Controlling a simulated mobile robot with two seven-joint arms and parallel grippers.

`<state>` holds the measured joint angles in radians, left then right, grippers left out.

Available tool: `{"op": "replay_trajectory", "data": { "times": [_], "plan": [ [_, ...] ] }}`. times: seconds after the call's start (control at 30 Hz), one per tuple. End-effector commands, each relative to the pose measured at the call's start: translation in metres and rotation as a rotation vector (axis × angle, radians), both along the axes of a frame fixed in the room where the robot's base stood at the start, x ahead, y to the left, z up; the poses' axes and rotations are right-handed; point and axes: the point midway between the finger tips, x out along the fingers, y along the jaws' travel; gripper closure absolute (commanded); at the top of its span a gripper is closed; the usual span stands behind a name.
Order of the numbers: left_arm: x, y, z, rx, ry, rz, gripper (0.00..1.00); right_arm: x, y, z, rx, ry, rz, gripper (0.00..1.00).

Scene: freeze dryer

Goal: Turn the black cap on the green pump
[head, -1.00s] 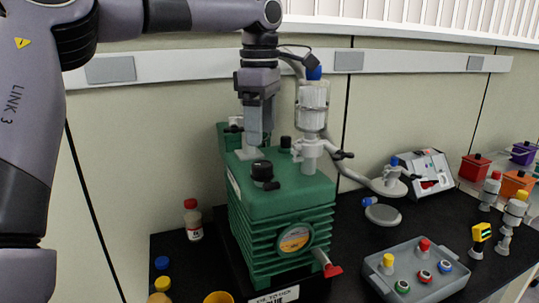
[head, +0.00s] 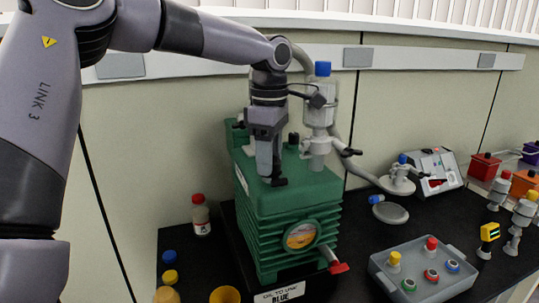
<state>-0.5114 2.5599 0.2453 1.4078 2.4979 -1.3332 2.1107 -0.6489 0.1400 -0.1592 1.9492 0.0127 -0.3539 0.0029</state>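The green pump (head: 295,203) stands on the black bench in the middle of the head view. My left gripper (head: 268,168) points straight down over the front part of its top, right at the black cap. The cap is mostly hidden behind the fingers; only a dark bit of it (head: 279,182) shows at the fingertips' lower right. I cannot tell whether the fingers are closed on it or only around it. A smaller black cap (head: 293,138) sits further back on the pump top. My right gripper is not in view.
A clear cylinder with a blue top (head: 319,104) and a grey fitting rise just right of my gripper. A grey tray (head: 455,277) with coloured caps is at right front. A red-capped bottle (head: 200,215) stands left of the pump. A yellow cup (head: 225,295) is at the front.

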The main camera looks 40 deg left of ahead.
Motion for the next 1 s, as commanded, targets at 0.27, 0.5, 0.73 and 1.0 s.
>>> {"op": "replay_trajectory", "data": {
  "times": [0.27, 0.5, 0.73, 1.0],
  "plan": [
    [0.0002, 0.0001, 0.0005, 0.0, -0.001, -0.004, 0.85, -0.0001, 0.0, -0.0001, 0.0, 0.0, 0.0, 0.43],
    [0.0002, 0.0003, 0.0007, 0.0, -0.001, -0.064, 0.85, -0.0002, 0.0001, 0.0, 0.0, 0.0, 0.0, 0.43],
    [0.0006, 0.0005, 0.0007, -0.001, -0.002, -0.217, 0.85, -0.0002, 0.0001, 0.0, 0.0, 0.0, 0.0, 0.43],
    [0.0011, 0.0007, 0.0009, 0.0, -0.002, -0.471, 0.85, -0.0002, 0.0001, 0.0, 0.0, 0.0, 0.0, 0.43]
  ]
}}
